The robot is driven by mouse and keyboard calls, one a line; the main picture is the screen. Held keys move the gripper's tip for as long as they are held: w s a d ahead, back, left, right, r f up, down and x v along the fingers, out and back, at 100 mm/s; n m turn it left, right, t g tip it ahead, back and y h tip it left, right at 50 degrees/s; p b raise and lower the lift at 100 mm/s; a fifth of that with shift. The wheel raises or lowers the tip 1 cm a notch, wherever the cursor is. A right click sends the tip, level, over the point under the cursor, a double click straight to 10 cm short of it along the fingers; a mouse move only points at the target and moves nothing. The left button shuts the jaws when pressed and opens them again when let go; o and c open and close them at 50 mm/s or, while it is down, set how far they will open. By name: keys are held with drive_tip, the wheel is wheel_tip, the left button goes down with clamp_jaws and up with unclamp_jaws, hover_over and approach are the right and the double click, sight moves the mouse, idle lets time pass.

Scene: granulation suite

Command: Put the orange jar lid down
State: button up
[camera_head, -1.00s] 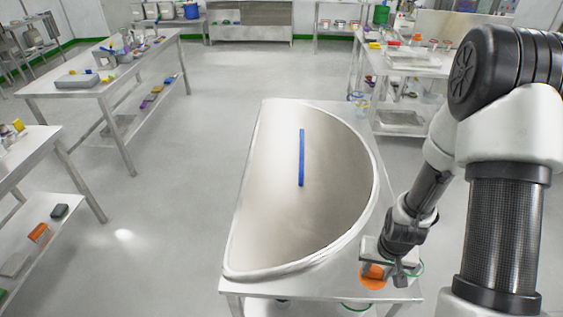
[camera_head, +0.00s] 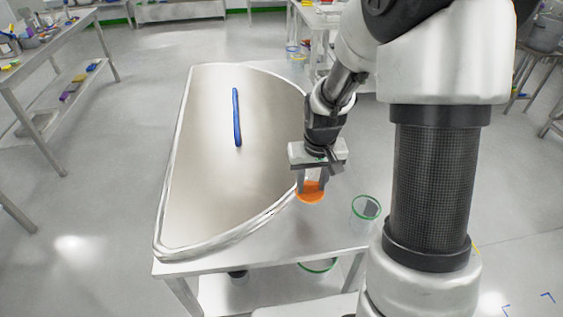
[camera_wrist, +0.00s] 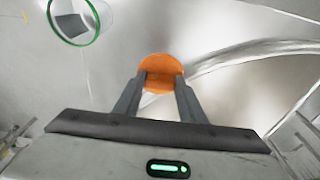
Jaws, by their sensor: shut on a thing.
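The orange jar lid (camera_head: 311,196) is a round, flat disc, held between the fingertips of my gripper (camera_head: 312,183) near the right rim of the large half-round steel basin. In the wrist view the orange jar lid (camera_wrist: 160,68) sits between the two dark fingers of my gripper (camera_wrist: 160,82), which are closed on its sides. My fingers cover part of the lid. It is over the table top (camera_head: 290,240); I cannot tell whether it touches the surface.
A clear jar with a green rim (camera_head: 365,207) stands on the table to the right of the lid; it also shows at the wrist view's top left (camera_wrist: 80,20). The half-round basin (camera_head: 215,170) with a blue bar (camera_head: 237,118) fills the table's left. The table's front strip is clear.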

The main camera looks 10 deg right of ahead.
wheel_tip(320, 180, down, 8)
drive_tip(key=shift+f+b, duration=0.1)
drive_tip(key=shift+b, duration=0.5)
drive_tip(key=shift+f, duration=0.1)
drive_tip(key=o, duration=1)
